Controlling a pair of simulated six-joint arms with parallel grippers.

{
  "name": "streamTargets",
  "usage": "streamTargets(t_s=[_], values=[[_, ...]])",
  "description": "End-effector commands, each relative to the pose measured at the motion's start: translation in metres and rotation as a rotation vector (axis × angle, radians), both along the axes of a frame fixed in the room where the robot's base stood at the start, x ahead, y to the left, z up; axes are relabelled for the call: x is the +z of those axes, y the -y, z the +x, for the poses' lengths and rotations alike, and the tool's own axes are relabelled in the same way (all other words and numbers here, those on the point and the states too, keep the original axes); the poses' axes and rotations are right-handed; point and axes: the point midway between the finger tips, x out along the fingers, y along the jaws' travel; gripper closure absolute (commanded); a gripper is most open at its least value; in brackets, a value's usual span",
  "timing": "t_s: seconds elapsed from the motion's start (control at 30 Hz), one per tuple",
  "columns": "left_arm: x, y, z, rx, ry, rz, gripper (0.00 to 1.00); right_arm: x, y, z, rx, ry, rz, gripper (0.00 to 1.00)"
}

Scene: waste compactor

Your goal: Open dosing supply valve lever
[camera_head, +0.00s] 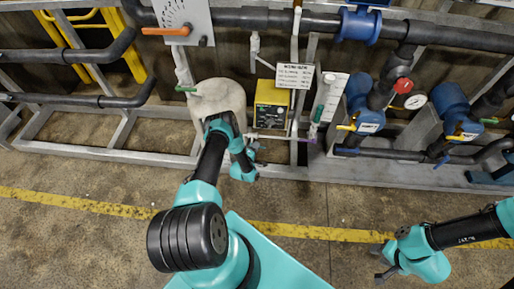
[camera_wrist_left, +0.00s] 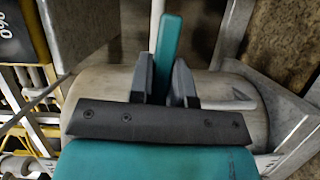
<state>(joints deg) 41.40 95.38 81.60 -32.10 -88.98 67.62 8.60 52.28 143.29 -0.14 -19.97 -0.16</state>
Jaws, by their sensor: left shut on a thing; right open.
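A teal-green lever (camera_wrist_left: 168,50) stands between the two dark fingers of my left gripper (camera_wrist_left: 167,82) in the left wrist view. The gripper is shut on it, and the lever's upper end sticks out past the fingers. My right gripper (camera_head: 384,272) is open and empty at the lower right, over the floor.
A yellow dosing pump (camera_head: 271,104) stands right of the tank. An orange lever (camera_head: 166,31) sits on a dial plate above. Blue valves (camera_head: 366,105) and dark pipes crowd the right side. A grey frame rail (camera_head: 110,155) runs along the front. The floor before it is free.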

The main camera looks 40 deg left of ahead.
Motion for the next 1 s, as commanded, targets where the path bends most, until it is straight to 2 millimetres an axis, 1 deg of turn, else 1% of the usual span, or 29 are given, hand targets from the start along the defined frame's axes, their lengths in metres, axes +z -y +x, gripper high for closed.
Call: streamTargets(t_s=[0.27, 0.67, 0.7, 0.93, 0.97, 1.0], values=[[0.0022, 0.0065, 0.0051, -0.011, 0.045, -0.074, 1.00, 0.0000, 0.0000, 0.0000, 0.000, 0.000, 0.000, 0.56], [0.0025, 0.0068, 0.0056, -0.011, 0.050, -0.083, 1.00, 0.0000, 0.0000, 0.0000, 0.000, 0.000, 0.000, 0.56], [0.0025, 0.0068, 0.0056, -0.011, 0.050, -0.083, 0.81, 0.0000, 0.0000, 0.0000, 0.000, 0.000, 0.000, 0.56], [0.0024, 0.0068, 0.0056, -0.011, 0.050, -0.081, 0.59, 0.0000, 0.0000, 0.0000, 0.000, 0.000, 0.000, 0.56], [0.0024, 0.0068, 0.0056, -0.011, 0.050, -0.081, 0.56, 0.0000, 0.0000, 0.0000, 0.000, 0.000, 0.000, 0.56], [0.0024, 0.0068, 0.0056, -0.011, 0.050, -0.081, 0.56, 0.0000, 0.0000, 0.0000, 0.000, 0.000, 0.000, 0.56]])
